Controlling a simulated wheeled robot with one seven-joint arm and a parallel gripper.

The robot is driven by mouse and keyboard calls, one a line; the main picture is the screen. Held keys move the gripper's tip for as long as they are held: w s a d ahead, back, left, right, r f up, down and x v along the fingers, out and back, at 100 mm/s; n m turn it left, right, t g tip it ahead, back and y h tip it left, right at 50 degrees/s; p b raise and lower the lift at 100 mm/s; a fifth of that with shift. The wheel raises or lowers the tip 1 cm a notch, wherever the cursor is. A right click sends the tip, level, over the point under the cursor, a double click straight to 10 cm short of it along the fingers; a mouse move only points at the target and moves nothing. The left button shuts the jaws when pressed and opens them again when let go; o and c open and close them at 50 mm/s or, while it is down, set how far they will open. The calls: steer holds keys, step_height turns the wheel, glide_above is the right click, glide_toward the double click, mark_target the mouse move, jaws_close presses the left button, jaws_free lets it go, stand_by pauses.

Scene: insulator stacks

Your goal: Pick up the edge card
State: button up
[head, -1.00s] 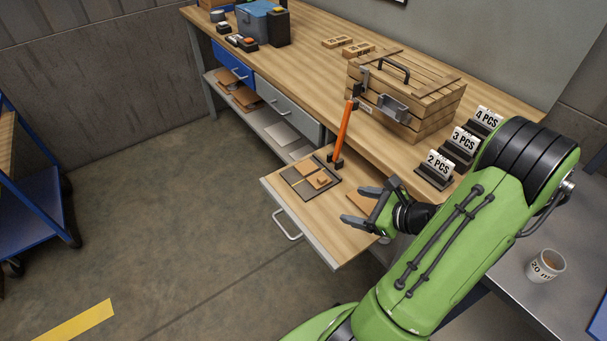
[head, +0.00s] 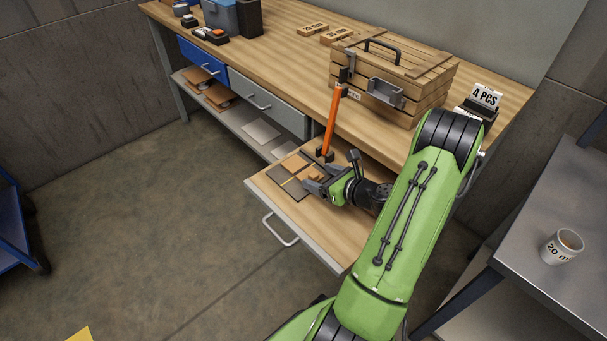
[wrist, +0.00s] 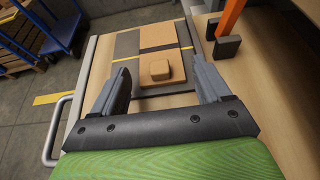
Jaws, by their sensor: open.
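Flat tan cards lie on a dark mat (head: 287,187) with a yellow line, in the pulled-out drawer; I cannot tell which is the edge card. One tan card (head: 294,162) also shows at the far end of the mat in the wrist view (wrist: 157,36). Contact cannot be told.
A wooden crate (head: 390,85) and a "4 PCS" sign (head: 485,97) stand on the bench. A mug (head: 562,247) stands on the grey table.

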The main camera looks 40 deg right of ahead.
mark_target(315, 175)
steer(key=x, duration=0.3)
steer(key=shift+f, duration=0.1)
steer(key=shift+c, duration=0.4)
